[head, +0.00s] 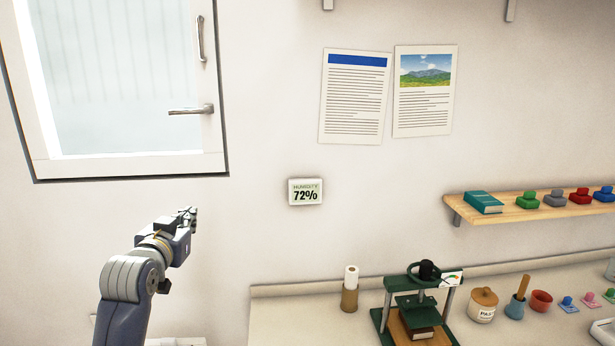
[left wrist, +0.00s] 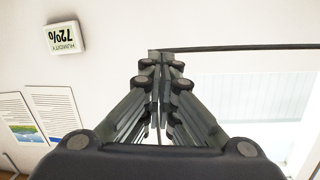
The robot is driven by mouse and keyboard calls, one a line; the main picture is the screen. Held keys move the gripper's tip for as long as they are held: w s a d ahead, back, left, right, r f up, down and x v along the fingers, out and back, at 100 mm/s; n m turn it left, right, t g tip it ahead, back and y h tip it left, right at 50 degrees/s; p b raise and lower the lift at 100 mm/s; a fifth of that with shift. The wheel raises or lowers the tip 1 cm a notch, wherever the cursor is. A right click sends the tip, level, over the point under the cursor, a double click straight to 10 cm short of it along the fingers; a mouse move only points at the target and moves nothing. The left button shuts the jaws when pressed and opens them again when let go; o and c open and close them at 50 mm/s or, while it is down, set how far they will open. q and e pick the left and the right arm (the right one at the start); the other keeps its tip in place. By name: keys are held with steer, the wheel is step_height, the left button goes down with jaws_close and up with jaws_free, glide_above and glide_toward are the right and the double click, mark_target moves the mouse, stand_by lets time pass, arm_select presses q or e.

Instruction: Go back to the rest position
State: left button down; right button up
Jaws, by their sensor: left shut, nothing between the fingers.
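My left gripper (head: 190,217) is raised in front of the wall, left of and a little below the humidity display (head: 305,192), which reads 72%. In the left wrist view the gripper's fingers (left wrist: 160,75) are closed together with nothing between them. The display also shows upside down at the upper left of the left wrist view (left wrist: 65,38). My right gripper is in neither view.
A window (head: 120,90) is at the upper left. Two prints (head: 355,97) hang on the wall. A counter (head: 275,315) carries a green press (head: 418,300), a paper roll (head: 350,288) and pots. A wooden shelf (head: 475,211) holds a teal book and coloured items.

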arm_select(q)
steer(key=s+d+f+g, duration=0.2)
steer(key=s+f+g, duration=0.1)
steer(key=s+f, duration=0.75)
steer(key=s+d+f+g, duration=0.25)
steer(key=s+f, duration=0.45)
steer(key=f, duration=0.7)
steer(key=s+d+f+g, duration=0.1)
steer(key=s+f+g, duration=0.4)
steer(key=s, duration=0.9)
steer(key=s+f+g, duration=0.3)
steer(key=s+f, duration=0.4)
steer(key=s, duration=0.6)
step_height(320, 180, down, 30)
steer(key=s+b, duration=0.2)
steer(key=b, duration=0.2)
steer(key=s+a+f+g+b, duration=0.2)
steer(key=s+f, duration=1.4)
steer(key=f, duration=0.2)
steer(key=shift+s+a+f+m, duration=0.2)
steer(key=shift+s+a+m, duration=0.1)
steer(key=shift+a, duration=0.1)
